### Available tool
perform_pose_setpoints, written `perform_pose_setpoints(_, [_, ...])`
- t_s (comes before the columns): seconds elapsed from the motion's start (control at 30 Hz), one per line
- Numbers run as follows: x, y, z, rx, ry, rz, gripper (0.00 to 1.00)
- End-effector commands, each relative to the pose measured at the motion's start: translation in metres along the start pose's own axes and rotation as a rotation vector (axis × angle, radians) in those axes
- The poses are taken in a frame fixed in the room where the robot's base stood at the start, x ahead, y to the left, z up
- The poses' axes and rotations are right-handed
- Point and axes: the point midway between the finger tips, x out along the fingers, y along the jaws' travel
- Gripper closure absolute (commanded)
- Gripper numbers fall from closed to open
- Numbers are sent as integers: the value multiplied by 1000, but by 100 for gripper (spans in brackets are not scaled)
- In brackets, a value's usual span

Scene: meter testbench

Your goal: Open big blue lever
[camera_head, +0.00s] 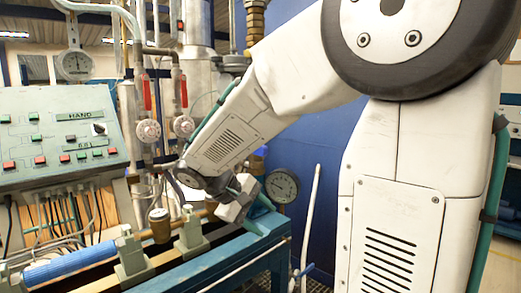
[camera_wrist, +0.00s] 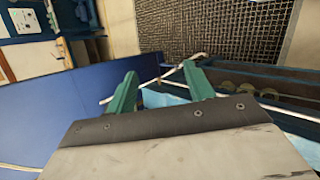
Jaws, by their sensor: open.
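A blue cylindrical bar (camera_head: 70,266) lies along the bench at the lower left of the head view. I cannot tell whether it is the big blue lever; no other part is clearly that lever. My gripper (camera_head: 258,210) is over the right part of the bench, well to the right of the bar and near a round dial gauge. In the wrist view my gripper (camera_wrist: 160,74) has its two green fingers apart with nothing held between them. A white rod and a light blue surface show beyond and below the fingers.
A control panel (camera_head: 62,138) with buttons stands at left. Red-handled valves (camera_head: 148,130) and pipes rise behind the bench (camera_head: 205,268). The dial gauge (camera_head: 282,186) and a white upright pipe (camera_head: 312,215) are close to my gripper. A floor grating (camera_wrist: 215,35) shows in the wrist view.

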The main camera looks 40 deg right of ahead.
Motion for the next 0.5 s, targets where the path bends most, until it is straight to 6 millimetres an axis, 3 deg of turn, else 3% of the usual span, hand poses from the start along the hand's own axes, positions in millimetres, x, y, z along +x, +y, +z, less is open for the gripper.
perform_pose_setpoints(0.03, [4, 18, -24, -3, -19, 94, 47])
perform_pose_setpoints(0.17, [1, 72, -83, 26, -18, 379, 47])
perform_pose_setpoints(0.3, [-24, 122, -132, 98, 47, 652, 47])
perform_pose_setpoints(0.5, [-65, 164, -146, 219, 149, 851, 47])
